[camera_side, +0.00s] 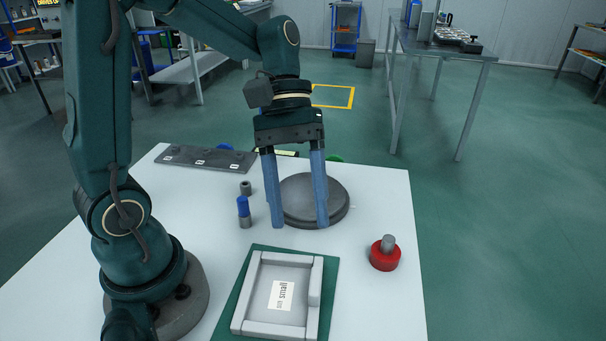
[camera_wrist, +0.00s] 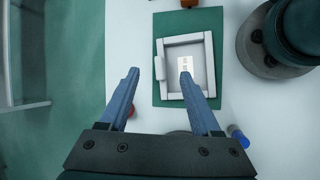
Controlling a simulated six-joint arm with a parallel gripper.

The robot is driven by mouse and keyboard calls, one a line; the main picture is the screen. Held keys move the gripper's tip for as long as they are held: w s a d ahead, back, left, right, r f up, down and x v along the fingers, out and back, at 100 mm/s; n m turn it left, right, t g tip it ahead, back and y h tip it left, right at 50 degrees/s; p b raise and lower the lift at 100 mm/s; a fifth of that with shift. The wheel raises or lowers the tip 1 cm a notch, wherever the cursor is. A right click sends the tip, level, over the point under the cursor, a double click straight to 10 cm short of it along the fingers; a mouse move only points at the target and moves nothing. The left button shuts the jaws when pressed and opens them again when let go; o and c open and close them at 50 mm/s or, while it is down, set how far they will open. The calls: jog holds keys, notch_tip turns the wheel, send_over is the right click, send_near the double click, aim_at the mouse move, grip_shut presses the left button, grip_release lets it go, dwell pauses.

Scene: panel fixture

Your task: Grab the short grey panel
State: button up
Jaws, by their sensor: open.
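A light grey walled frame (camera_side: 247,290) with a white label reading "small" lies on a dark green mat (camera_side: 333,262) at the front of the table. A short grey piece (camera_side: 315,281) sits along its right wall; I cannot tell for sure whether it is the short grey panel. In the wrist view, the short piece (camera_wrist: 160,68) is at the left side of the frame (camera_wrist: 208,45). My gripper (camera_side: 300,226) points down, with its blue fingers apart and nothing seen between them. It is behind the frame and apart from it. It also shows in the wrist view (camera_wrist: 159,73).
A dark round disc (camera_side: 341,214) lies behind my fingers. A blue-topped peg (camera_side: 244,211) and a small dark cylinder (camera_side: 246,188) stand to their left. A red base with a grey knob (camera_side: 385,254) is at right. A dark labelled strip (camera_side: 205,160) lies at the back left.

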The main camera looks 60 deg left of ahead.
aim_at(304, 255)
jog(key=w+f+n+h, duration=0.1)
jog(key=w+a+f+n+g+h, duration=0.1)
jog(key=f+n, duration=0.1)
jog(key=w+f+n+h, duration=0.1)
jog(key=f+h, duration=0.1)
jog(key=shift+w+a+f+g, duration=0.15)
jog(key=shift+a+g, duration=0.15)
jog(key=shift+g, duration=0.1)
jog(key=f+n+h, duration=0.1)
jog(key=f, duration=0.1)
jog(key=a+f+n+h, duration=0.1)
jog(key=f+n, duration=0.1)
jog(key=f, duration=0.1)
jog(key=shift+a+h, duration=0.2)
jog(key=shift+h, duration=0.2)
jog(key=shift+s+f, duration=0.15)
jog(key=shift+s, duration=0.1)
jog(key=shift+s+d+f, duration=0.1)
jog(key=shift+d, duration=0.15)
jog(key=shift+x, duration=2.15)
grip_shut()
